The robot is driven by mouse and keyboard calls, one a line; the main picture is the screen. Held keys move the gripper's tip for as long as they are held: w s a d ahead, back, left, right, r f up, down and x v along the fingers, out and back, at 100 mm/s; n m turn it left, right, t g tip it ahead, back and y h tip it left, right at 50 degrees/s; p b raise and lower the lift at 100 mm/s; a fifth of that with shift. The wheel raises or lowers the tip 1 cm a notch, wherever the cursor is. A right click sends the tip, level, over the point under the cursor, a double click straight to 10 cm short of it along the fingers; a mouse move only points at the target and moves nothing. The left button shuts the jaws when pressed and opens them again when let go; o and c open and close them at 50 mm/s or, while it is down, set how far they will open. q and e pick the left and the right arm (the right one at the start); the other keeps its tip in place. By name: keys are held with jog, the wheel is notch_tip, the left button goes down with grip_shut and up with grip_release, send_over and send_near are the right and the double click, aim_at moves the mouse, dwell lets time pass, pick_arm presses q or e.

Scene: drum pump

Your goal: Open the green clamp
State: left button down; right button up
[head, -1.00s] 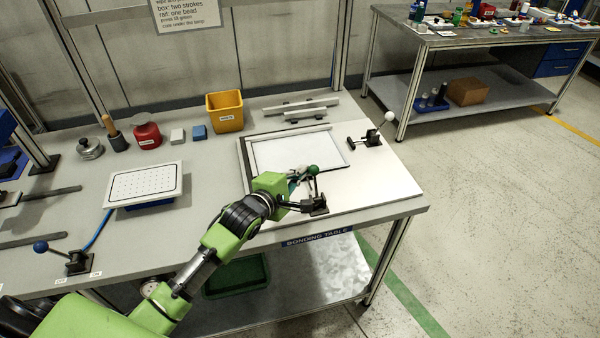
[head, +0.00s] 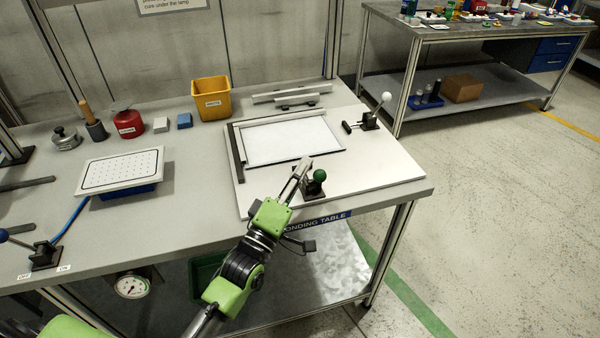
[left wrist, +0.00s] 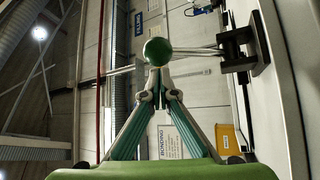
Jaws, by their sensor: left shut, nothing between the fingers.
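The green clamp (head: 313,189) stands on the near edge of the white board, a dark base with a green ball knob (head: 319,175) on its lever. My left gripper (head: 304,163) is shut and empty, with its fingertips just left of the knob in the head view. In the left wrist view the knob (left wrist: 157,52) appears just beyond the closed fingertips (left wrist: 156,72), and its rod runs right to the dark clamp base (left wrist: 240,52). I cannot tell whether fingers and knob touch. The clamp's pressing arm is not clear. My right gripper is not in view.
The white board (head: 385,172) bears a framed panel (head: 290,140) and a white-knobbed clamp (head: 370,120) at its far right. A yellow bin (head: 212,103), a red container (head: 128,125) and a perforated plate (head: 122,171) stand to the left. Floor right of the table is clear.

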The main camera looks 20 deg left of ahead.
pick_arm(q)
jog(key=shift+s+d+f+m+t+h+b, duration=0.2)
jog(key=shift+s+f+m+t+h+b, duration=0.1)
jog(key=shift+s+m+b, duration=0.15)
jog(key=shift+s+d+f+m+t+h+b, duration=0.2)
jog(key=shift+s+m+h+b, duration=0.1)
jog(key=shift+m+b, duration=0.15)
jog(key=shift+s+d, duration=0.1)
jog(key=shift+s, duration=0.05)
